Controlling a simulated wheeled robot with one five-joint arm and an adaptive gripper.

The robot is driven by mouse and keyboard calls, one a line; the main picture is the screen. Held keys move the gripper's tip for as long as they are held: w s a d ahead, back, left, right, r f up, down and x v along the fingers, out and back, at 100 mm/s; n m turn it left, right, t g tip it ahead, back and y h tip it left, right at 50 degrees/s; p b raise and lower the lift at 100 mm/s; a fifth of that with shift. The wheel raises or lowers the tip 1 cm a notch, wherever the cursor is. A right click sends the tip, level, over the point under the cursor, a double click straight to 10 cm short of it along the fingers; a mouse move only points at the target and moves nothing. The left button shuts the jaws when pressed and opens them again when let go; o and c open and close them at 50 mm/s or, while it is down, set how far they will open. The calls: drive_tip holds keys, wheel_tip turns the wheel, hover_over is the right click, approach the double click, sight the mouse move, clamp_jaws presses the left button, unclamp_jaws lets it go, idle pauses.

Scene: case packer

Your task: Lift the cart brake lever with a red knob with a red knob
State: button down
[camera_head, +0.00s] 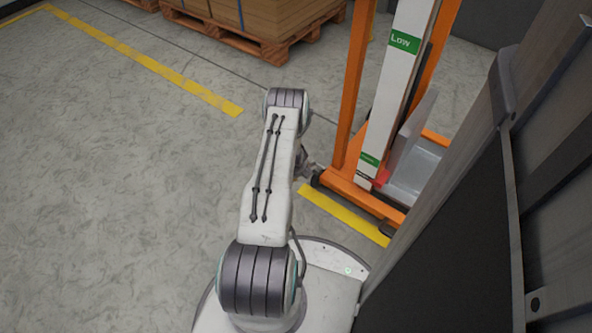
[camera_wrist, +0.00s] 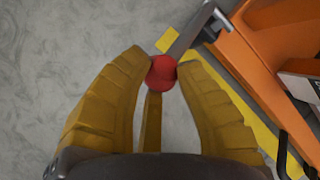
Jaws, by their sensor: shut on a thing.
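The red knob (camera_wrist: 162,73) of the brake lever sits between my yellow gripper fingers (camera_wrist: 160,76) in the wrist view, with both fingertips touching it. My gripper is shut on the knob. The grey metal lever (camera_wrist: 188,34) runs from the knob up and right to the orange cart frame (camera_wrist: 262,62). In the head view the orange cart (camera_head: 345,120) stands right of my arm. My gripper and the knob are hard to make out there, largely hidden by my arm and its wrist.
A pallet with cardboard boxes (camera_head: 265,15) stands at the back. Yellow floor lines (camera_head: 150,62) cross the grey floor, and another stripe (camera_head: 340,213) lies before the cart. A dark machine panel (camera_head: 455,240) fills the right side. The floor on the left is clear.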

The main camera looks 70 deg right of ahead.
drive_tip(key=shift+w+d+r, duration=0.15)
drive_tip(key=shift+w+d, duration=0.05)
drive_tip(key=shift+w, duration=0.05)
drive_tip(key=c, duration=1.3)
unclamp_jaws()
drive_tip(key=o, duration=0.5)
drive_tip(key=shift+s+a, duration=0.1)
drive_tip(key=shift+a, duration=0.05)
drive_tip(key=shift+o, duration=0.2)
drive_tip(key=v, duration=1.1)
drive_tip(key=shift+a+r, duration=0.25)
drive_tip(key=shift+r, duration=0.05)
